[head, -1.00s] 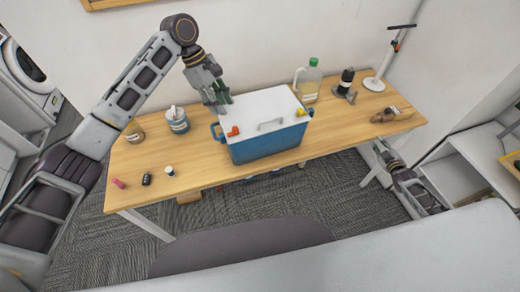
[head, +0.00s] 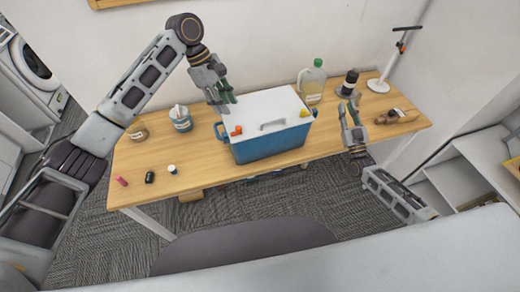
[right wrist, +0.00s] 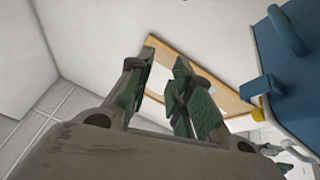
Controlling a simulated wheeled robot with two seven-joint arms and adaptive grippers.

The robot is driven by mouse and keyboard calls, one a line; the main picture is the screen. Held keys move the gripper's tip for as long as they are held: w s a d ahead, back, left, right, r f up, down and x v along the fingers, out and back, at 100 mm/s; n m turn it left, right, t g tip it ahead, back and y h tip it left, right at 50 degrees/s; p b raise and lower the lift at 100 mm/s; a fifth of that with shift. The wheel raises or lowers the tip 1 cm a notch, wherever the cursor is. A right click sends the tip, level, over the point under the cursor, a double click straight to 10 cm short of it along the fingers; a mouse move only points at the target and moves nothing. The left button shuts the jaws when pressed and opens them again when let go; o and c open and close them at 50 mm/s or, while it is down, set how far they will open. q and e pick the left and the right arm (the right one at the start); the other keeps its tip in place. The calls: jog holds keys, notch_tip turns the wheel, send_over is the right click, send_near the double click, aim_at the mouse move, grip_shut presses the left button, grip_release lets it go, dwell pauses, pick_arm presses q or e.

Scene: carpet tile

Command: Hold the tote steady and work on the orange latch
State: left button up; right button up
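A blue tote (head: 270,145) with a white lid (head: 262,107) stands on the table. The orange latch (head: 236,131) is at the lid's front left corner. A yellow latch (head: 304,113) is at the right end. My left gripper (head: 222,101) is at the tote's back left corner, fingers pointing down; whether it touches the tote, and how far it is open, is unclear. My right gripper (head: 350,113) is open and empty, to the right of the tote. Its parted fingers show in the right wrist view (right wrist: 165,75), with the blue tote (right wrist: 285,85) at the right edge.
A green-capped jug (head: 312,82), a dark bottle (head: 347,83) and a white stand (head: 379,84) are behind and to the right. A brown object (head: 390,116) lies at the right end. Jars (head: 181,120) and small items (head: 150,177) are on the left.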

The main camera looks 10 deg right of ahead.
jog(key=s+a+r+m+g+h, duration=0.1)
jog(key=s+a+m+h, duration=0.3)
jog(key=a+m, duration=0.55)
jog(key=s+a+m+g+h, duration=0.1)
jog(key=a+m+h, duration=0.5)
jog(key=a+m, duration=0.35)
jog(key=m+g, duration=0.6)
jog(key=m, duration=0.2)
send_near(273, 121)
jog(key=v, duration=0.3)
jog(key=shift+a+f, duration=0.15)
jog(key=shift+f, duration=0.1)
jog(key=shift+w, duration=0.1)
jog(key=shift+x, duration=6.8)
jog(key=shift+r, duration=0.1)
grip_shut()
